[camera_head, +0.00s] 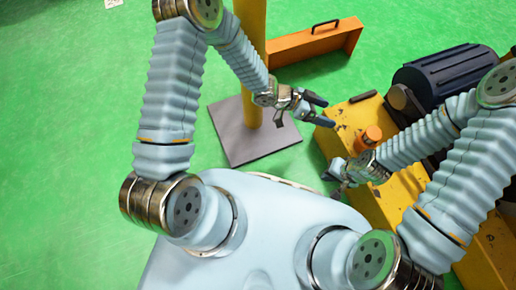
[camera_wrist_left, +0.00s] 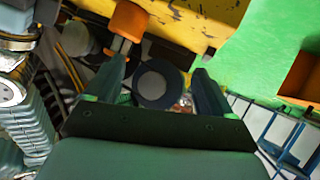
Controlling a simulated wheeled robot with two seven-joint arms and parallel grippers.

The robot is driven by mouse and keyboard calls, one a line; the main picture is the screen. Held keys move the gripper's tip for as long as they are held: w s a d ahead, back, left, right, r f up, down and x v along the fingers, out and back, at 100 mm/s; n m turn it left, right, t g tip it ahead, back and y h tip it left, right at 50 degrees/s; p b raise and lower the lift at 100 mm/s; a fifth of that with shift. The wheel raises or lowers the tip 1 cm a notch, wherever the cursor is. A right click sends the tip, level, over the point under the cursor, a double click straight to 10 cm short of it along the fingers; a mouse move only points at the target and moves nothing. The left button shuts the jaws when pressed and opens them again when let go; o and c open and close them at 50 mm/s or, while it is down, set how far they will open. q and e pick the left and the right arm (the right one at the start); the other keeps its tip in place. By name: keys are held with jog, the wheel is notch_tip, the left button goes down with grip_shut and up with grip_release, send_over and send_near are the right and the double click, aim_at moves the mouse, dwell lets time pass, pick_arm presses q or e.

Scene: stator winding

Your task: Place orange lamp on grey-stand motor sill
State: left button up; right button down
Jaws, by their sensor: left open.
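The orange lamp (camera_head: 372,134) appears over the yellow motor sill (camera_head: 345,118) in the head view, close to my right forearm. An orange cylinder that looks like the lamp also shows at the top of the left wrist view (camera_wrist_left: 128,19). What it rests on is not clear. My left gripper (camera_head: 328,111) is open and empty, left of the lamp and apart from it. Its two fingers show spread in the left wrist view (camera_wrist_left: 160,70). My right gripper (camera_head: 333,183) is low, by the sill's near left end; its jaws are too small to read. No grey stand is clearly identifiable.
A dark blue motor (camera_head: 445,76) sits on the yellow base at right. An orange box with a handle (camera_head: 310,45) lies at the back. Green floor is clear at left.

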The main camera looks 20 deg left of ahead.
pick_arm(q)
jog(key=s+a+f+n+g+y, duration=0.1)
jog(key=s+a+f+n+y, duration=0.3)
jog(key=s+a+n, duration=0.3)
jog(key=s+a+f+n+g+y, duration=0.1)
jog(key=s+a+f+n+y, duration=0.3)
jog(key=s+a, duration=0.5)
notch_tip(320, 180, down, 2)
jog(key=a+n, duration=0.1)
jog(key=n, duration=0.2)
jog(key=shift+a, duration=0.3)
notch_tip(320, 180, up, 8)
jog(key=p, duration=0.8)
jog(key=shift+s+d+f, duration=0.15)
jog(key=shift+d, duration=0.15)
